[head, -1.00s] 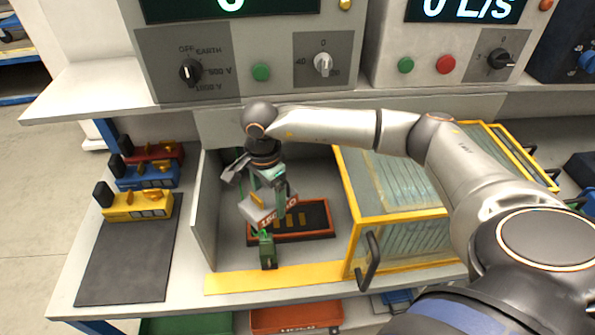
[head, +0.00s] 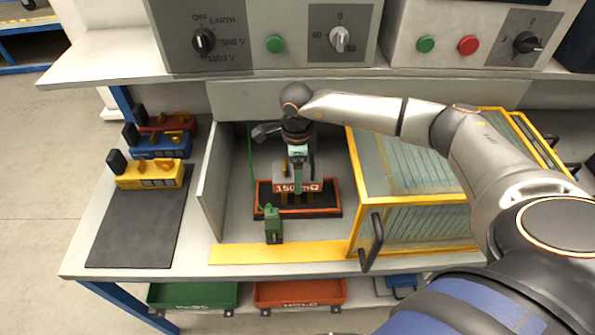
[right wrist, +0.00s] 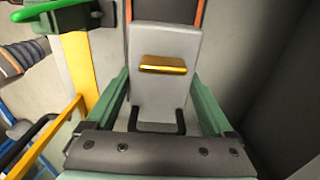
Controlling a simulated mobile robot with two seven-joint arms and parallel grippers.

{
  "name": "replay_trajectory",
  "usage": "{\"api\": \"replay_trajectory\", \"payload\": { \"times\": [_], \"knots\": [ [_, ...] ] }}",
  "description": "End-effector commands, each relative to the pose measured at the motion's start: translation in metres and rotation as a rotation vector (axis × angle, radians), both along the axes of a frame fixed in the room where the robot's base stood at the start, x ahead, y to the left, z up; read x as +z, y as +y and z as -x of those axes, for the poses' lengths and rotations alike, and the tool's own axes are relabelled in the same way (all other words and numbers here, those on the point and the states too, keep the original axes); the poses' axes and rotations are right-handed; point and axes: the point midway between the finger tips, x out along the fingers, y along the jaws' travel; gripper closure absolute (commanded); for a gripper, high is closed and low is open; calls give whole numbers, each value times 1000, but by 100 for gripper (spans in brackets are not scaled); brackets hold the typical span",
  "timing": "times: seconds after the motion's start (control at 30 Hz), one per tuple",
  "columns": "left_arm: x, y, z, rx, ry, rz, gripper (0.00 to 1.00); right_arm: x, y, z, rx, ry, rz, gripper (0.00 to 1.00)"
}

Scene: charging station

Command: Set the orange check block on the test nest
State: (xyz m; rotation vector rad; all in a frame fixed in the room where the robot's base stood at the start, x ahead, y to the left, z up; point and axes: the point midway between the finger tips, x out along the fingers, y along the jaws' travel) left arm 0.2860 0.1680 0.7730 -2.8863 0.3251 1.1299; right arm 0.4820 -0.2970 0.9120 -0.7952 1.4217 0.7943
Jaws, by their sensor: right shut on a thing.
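The orange check block (head: 296,185) is grey with an orange band marked "150 mΩ". My right gripper (head: 299,180) is shut on it, and the block looks level. In the right wrist view the block (right wrist: 160,95), with a gold bar on its face, sits between the green fingers. The test nest (head: 263,205), a dark tray with an orange rim, lies in the bay. The block is over the nest, with gold contacts showing just below it. I cannot tell if they touch. My left gripper is not in view.
A green clamp-like part (head: 273,224) on a cable stands at the nest's front left. A yellow strip (head: 285,253) marks the bay's front edge. A grey side panel (head: 216,185) is left, a yellow-framed glass guard (head: 410,170) right. Several coloured blocks stand by a dark mat (head: 140,230).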

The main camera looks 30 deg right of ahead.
Motion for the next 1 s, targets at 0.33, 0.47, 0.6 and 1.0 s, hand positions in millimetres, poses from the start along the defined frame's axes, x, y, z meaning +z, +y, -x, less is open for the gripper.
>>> {"api": "replay_trajectory", "payload": {
  "times": [0.33, 0.47, 0.6, 1.0],
  "knots": [
    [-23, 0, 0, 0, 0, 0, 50, -26, 0, 0, 1, 0, 0, 86],
    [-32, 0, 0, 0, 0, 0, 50, -37, 0, 0, 1, 0, 0, 86],
    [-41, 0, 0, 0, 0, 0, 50, -48, 0, 0, 1, 0, 0, 86],
    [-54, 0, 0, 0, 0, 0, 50, -65, 0, 0, 1, -1, 1, 86]
  ]
}}
